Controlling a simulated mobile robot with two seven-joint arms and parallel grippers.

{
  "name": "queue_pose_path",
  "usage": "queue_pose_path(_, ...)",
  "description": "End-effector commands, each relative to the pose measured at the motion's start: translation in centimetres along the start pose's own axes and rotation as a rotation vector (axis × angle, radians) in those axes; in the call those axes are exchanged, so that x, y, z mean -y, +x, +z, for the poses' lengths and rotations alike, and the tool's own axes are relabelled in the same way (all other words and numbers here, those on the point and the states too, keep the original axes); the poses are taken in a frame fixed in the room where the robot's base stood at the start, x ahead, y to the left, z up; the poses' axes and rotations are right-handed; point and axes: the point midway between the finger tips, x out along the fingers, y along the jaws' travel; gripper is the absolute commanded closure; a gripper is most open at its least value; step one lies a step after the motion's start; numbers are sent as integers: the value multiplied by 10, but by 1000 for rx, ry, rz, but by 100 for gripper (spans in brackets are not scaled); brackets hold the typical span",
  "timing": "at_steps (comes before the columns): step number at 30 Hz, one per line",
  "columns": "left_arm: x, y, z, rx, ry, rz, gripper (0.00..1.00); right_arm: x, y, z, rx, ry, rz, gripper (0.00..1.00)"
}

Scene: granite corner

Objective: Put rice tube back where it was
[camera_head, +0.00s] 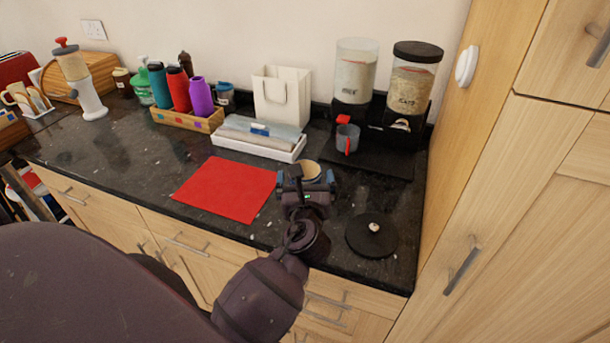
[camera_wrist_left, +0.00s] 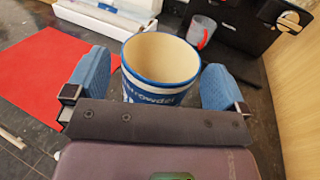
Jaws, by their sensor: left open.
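A clear tube of pale grain (camera_head: 355,72), which I take to be the rice tube, stands upright in the black dispenser stand at the back right; its top shows no black lid. A round black lid (camera_head: 371,236) with a pale knob lies on the counter at the front right. My left gripper (camera_head: 307,178) is open, its blue fingers on both sides of a blue and white cup (camera_wrist_left: 158,72). In the left wrist view, the cup stands between the blue fingers (camera_wrist_left: 157,85), with gaps at its sides. The cup looks empty. My right gripper is not seen.
A black-lidded tube marked OATS (camera_head: 412,80) stands beside the grain tube. A grey measuring cup (camera_head: 346,138) with a red handle is in front of the dispensers. A red mat (camera_head: 226,188) lies left of my gripper, and a white tray (camera_head: 258,148) behind it.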

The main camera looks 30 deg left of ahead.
Motion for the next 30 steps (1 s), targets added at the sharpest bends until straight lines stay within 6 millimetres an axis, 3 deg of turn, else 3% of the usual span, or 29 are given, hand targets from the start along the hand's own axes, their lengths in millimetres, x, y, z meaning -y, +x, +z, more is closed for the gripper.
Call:
queue_pose_path(9, -1, -62, -2, -4, 0, 0, 0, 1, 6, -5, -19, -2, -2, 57)
queue_pose_path(15, -1, -90, -1, -2, -1, 0, 0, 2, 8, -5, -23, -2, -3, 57)
queue_pose_path(21, 0, -101, 0, 0, -1, 0, 0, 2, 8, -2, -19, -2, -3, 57)
queue_pose_path(30, 0, -102, 0, 0, -1, 0, 0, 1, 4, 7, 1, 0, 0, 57)
